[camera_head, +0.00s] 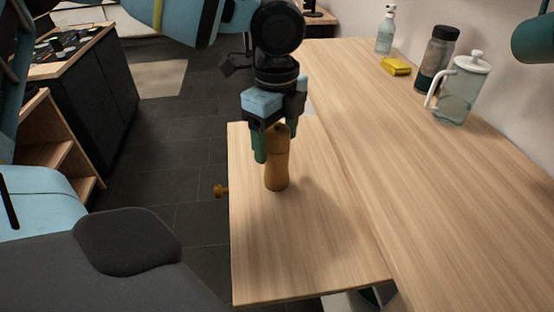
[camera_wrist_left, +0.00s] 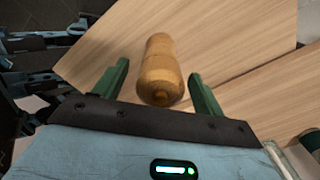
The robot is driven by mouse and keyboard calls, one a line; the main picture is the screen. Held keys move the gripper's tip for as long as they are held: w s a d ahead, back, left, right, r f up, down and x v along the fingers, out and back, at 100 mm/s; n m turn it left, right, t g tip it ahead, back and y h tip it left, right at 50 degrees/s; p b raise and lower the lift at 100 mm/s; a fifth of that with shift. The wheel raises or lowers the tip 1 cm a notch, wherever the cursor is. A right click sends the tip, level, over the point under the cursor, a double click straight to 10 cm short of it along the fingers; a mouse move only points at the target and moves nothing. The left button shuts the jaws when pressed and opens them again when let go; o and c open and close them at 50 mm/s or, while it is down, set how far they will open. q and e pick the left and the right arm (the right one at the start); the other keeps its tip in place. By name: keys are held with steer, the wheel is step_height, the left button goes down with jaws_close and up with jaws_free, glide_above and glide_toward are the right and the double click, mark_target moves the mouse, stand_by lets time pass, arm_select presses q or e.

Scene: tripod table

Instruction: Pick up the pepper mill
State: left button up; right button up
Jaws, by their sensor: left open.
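The pepper mill (camera_head: 277,168) is a wooden, waisted mill that stands upright on the small wooden tabletop (camera_head: 300,260). My left gripper (camera_head: 278,145) points down over the top of the mill, with its green fingers on either side. It is open. In the left wrist view the mill (camera_wrist_left: 160,72) lies between the two fingertips of the left gripper (camera_wrist_left: 156,75), with a visible gap on both sides. The mill's upper part is partly hidden by the gripper in the head view. My right gripper is not seen.
A long wooden counter (camera_head: 440,210) adjoins the tabletop on the right. On it stand a glass jug (camera_head: 458,92), a dark bottle (camera_head: 436,60), a yellow sponge (camera_head: 396,66) and a spray bottle (camera_head: 385,33). The tabletop in front of the mill is clear.

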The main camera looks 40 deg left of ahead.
arm_select(q)
steer(key=shift+f, duration=0.85)
steer(key=c, duration=1.5)
steer(key=shift+r, duration=0.15)
steer(key=shift+r, duration=0.55)
steer(key=shift+s+d+r+p, duration=0.1)
steer(key=shift+s+r+p, duration=0.05)
steer(key=shift+r, duration=0.5)
steer(key=shift+s+d+r+p, duration=0.1)
steer(key=shift+s+r+p, duration=0.05)
steer(key=shift+r, duration=0.45)
steer(key=s+d, duration=0.2)
steer(key=s, duration=0.2)
steer(key=s+d, duration=0.2)
steer(key=s, duration=0.3)
steer(key=s+d+r+p, duration=0.1)
steer(key=s+d, duration=0.1)
steer(key=s, duration=0.2)
steer(key=shift+s+d+r, duration=0.1)
steer(key=shift+s+d, duration=0.25)
steer(key=shift+d, duration=0.05)
